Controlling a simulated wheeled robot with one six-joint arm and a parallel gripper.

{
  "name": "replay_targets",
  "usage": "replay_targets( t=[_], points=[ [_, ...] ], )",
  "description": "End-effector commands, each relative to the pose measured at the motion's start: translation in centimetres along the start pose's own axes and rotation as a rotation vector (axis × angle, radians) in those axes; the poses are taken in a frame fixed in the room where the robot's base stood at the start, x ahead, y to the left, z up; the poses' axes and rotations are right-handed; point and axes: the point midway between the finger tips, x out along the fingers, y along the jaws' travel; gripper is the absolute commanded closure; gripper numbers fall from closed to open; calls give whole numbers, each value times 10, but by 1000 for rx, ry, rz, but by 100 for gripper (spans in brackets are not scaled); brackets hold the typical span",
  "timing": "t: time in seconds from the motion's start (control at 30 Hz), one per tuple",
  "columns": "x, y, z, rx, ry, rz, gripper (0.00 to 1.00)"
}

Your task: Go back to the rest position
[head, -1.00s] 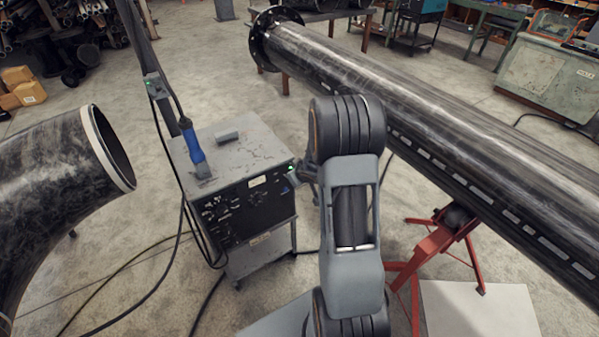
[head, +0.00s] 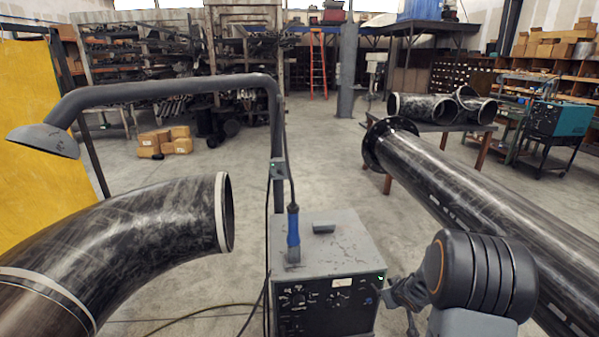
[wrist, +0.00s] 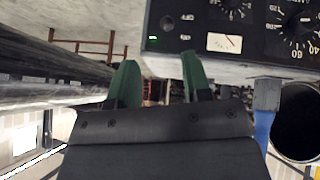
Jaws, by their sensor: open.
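My gripper (wrist: 160,77) shows in the wrist view as two green fingers, spread apart with nothing between them. The front panel (wrist: 230,42) of the welding machine is beyond them, upside down in that view. In the head view my gripper (head: 402,294) is a small dark shape at the right front of the grey welding machine (head: 340,250), partly hidden by my wrist. Whether it touches the machine, I cannot tell. A blue-handled tool (head: 293,228) stands on the machine's top.
A black pipe elbow (head: 130,235) is at the left, its open end facing the machine. A long flanged pipe (head: 450,185) runs along the right, beside my arm. A grey extraction arm (head: 180,90) arches over the elbow. Open concrete floor (head: 260,165) lies behind the machine.

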Motion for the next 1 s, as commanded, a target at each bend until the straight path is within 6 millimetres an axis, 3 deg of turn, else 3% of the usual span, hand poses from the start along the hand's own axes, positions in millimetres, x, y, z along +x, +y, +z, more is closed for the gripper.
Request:
replay_targets(
  t=[0.13, 0.27, 0.47, 0.7, 0.83, 1.0],
  points=[
    [-8, 7, 37, 44, -178, 69, 55],
    [-48, 7, 51, 114, -332, 137, 55],
    [-131, -31, 47, 215, -466, 124, 55],
    [-226, -102, 34, 278, -453, -32, 55],
    [-259, -127, 26, 282, -378, -96, 55],
    [-285, -140, 14, 251, -263, -121, 55]
  ],
)
